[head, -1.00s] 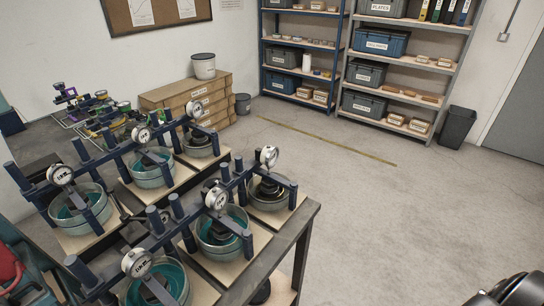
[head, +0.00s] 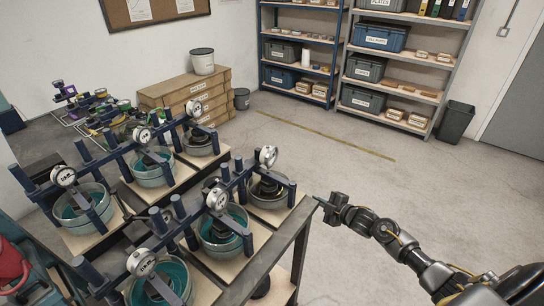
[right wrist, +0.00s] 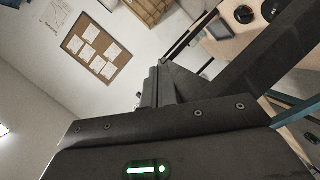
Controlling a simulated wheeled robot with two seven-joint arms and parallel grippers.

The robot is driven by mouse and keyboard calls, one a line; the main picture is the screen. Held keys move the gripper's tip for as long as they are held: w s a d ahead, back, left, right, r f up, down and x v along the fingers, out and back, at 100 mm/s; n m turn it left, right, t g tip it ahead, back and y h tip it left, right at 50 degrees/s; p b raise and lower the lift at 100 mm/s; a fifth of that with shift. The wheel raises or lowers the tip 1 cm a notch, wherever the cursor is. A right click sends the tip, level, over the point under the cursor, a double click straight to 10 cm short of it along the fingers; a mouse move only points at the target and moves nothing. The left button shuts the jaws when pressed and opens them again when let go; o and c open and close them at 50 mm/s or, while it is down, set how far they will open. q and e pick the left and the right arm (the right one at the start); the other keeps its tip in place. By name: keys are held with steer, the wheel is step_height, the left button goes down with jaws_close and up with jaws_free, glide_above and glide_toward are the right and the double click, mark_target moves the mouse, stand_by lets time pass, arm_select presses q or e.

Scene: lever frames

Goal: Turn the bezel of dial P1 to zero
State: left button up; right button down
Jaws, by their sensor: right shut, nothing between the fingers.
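Several round white-faced dials sit on dark blue lever frames over teal-lined pots on the bench at left. In the head view they include a front dial (head: 141,263), a middle dial (head: 217,198), a right-hand dial (head: 268,156), a left dial (head: 63,176) and two back dials (head: 142,136) (head: 194,109). I cannot read which is P1, nor their needles. My right gripper (head: 322,204) is shut and empty, just right of the bench's right corner, apart from every dial. In the right wrist view its dark body hides much of the scene. My left gripper is out of view.
The bench edge (head: 297,228) lies just left of my right gripper. Cardboard boxes (head: 185,97) and a bin (head: 455,122) stand farther back, with shelves (head: 345,60) along the wall. The floor (head: 330,150) beyond is clear.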

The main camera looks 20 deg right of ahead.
steer(key=w+a+r+n+t+y, duration=0.1)
steer(key=a+r+n+y, duration=0.15)
steer(key=r, duration=0.45)
steer(key=w+a+r+n+y, duration=0.1)
steer(key=r+n, duration=0.2)
steer(key=r, duration=0.4)
steer(key=n+y, duration=0.3)
steer(key=n, duration=0.2)
glide_toward(272, 157)
steer(key=w+d, duration=0.4)
steer(key=x, duration=0.7)
steer(key=shift+g+b, duration=0.3)
steer(key=shift+b, duration=0.1)
steer(key=shift+s+a+f, duration=0.1)
steer(key=shift+a+f, duration=0.05)
steer(key=shift+a, duration=0.15)
steer(key=shift+f, duration=0.2)
steer(key=shift+d+r+b, duration=0.15)
steer(key=shift+d+b, duration=0.05)
steer(key=shift+b, duration=0.25)
